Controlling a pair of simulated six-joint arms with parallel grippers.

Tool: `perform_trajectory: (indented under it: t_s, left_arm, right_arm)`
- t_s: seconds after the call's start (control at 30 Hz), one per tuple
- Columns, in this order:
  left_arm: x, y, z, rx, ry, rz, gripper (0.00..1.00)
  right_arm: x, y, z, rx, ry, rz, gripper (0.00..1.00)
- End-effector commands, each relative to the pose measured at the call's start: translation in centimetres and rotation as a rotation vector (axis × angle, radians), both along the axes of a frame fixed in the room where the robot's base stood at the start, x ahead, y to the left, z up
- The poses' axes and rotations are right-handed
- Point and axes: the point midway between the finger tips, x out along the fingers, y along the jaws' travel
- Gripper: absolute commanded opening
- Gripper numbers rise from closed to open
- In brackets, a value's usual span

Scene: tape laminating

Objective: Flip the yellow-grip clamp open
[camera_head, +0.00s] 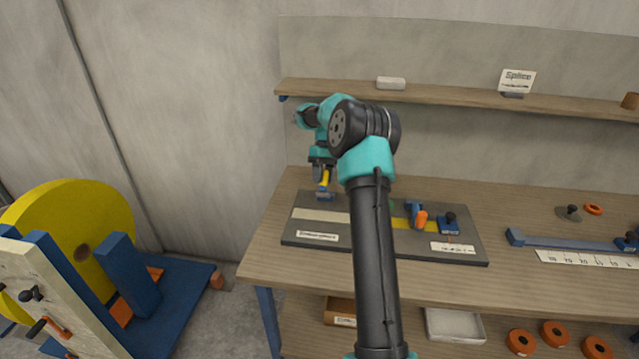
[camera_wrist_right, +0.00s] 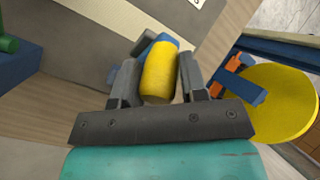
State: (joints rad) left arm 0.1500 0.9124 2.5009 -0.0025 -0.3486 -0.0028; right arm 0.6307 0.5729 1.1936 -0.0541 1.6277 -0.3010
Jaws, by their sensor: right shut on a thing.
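The yellow-grip clamp (camera_head: 325,179) stands at the left end of the dark grey fixture plate (camera_head: 456,210), its yellow grip rising from a blue base (camera_head: 325,197). My right gripper (camera_head: 321,173) is shut on the yellow grip from above. In the right wrist view the yellow grip (camera_wrist_right: 159,72) sits between both fingers of my right gripper (camera_wrist_right: 157,82), with a bit of the blue clamp body behind it. The clamp's lower parts are partly hidden there. My left gripper is not in view.
An orange-grip clamp (camera_head: 420,219) and a blue block with a black knob (camera_head: 449,225) stand on the plate's right side. A shelf (camera_head: 450,95) runs above the wooden bench (camera_head: 262,262). A large yellow reel (camera_head: 62,220) stands at the left. My right arm hides the plate's middle.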

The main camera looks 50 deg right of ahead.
Motion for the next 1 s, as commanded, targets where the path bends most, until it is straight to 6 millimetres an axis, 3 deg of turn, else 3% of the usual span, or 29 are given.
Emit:
perform_trajectory:
  t_s: [0.57,0.6,0.77,1.0]
  left_arm:
    - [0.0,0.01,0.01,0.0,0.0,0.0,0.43]
    - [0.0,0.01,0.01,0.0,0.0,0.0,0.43]
    - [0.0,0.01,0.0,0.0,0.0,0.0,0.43]
    - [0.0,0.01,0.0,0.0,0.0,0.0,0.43]
  right_arm:
    - [0.24,-0.77,0.18,-0.01,-0.002,-0.002,0.0]
    - [0.23,-0.77,0.17,-0.01,-0.002,-0.003,0.43]
    - [0.23,-0.69,0.15,-0.007,-0.001,-0.002,0.58]
    - [0.25,-0.6,0.19,-0.005,0.0,-0.001,0.58]
